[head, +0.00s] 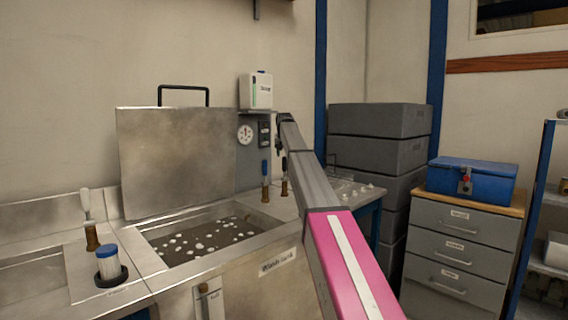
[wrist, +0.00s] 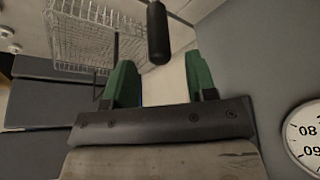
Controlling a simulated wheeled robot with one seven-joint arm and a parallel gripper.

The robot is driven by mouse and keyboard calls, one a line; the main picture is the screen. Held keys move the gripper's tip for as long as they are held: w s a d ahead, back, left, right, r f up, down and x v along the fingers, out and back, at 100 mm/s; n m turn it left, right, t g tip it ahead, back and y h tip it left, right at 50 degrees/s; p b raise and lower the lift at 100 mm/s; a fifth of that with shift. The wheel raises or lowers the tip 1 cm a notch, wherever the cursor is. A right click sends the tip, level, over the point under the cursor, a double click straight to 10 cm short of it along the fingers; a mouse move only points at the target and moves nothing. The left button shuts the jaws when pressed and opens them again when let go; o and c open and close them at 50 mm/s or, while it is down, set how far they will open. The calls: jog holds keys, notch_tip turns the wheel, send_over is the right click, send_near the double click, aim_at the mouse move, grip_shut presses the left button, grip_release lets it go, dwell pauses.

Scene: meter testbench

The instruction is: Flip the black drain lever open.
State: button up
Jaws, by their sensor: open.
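The black drain lever (head: 284,170) stands upright on a brass-coloured base on the sink unit, right of a blue-handled lever (head: 265,172). My gripper (head: 279,147) is above the black lever, pointing down, and its fingers are small and dark in the head view. In the wrist view my gripper (wrist: 161,80) shows two green fingers spread apart with nothing between them. A black cylindrical handle, which looks like the drain lever (wrist: 157,32), lies just beyond the fingertips, between them across the picture. I see no contact.
A wash tank (head: 205,240) with a raised lid (head: 175,155) is left of the levers. A gauge (head: 245,134) and white box (head: 256,90) are close behind my gripper. A wire basket (wrist: 95,35) is nearby. Grey crates (head: 378,120) stand at right.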

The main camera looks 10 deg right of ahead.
aim_at(285, 161)
jog(key=x, duration=0.5)
jog(key=shift+f, duration=0.1)
grip_shut()
jog(key=shift+s+d, duration=0.1)
jog(key=s+d+f+m+t+y, duration=0.2)
jog(key=s+d+f+t+y, duration=0.2)
jog(key=t, duration=0.6)
jog(key=shift+s+d+y, duration=0.4)
jog(key=shift+s+y, duration=0.5)
jog(key=shift+s, duration=0.3)
jog(key=shift+f, duration=0.2)
grip_release()
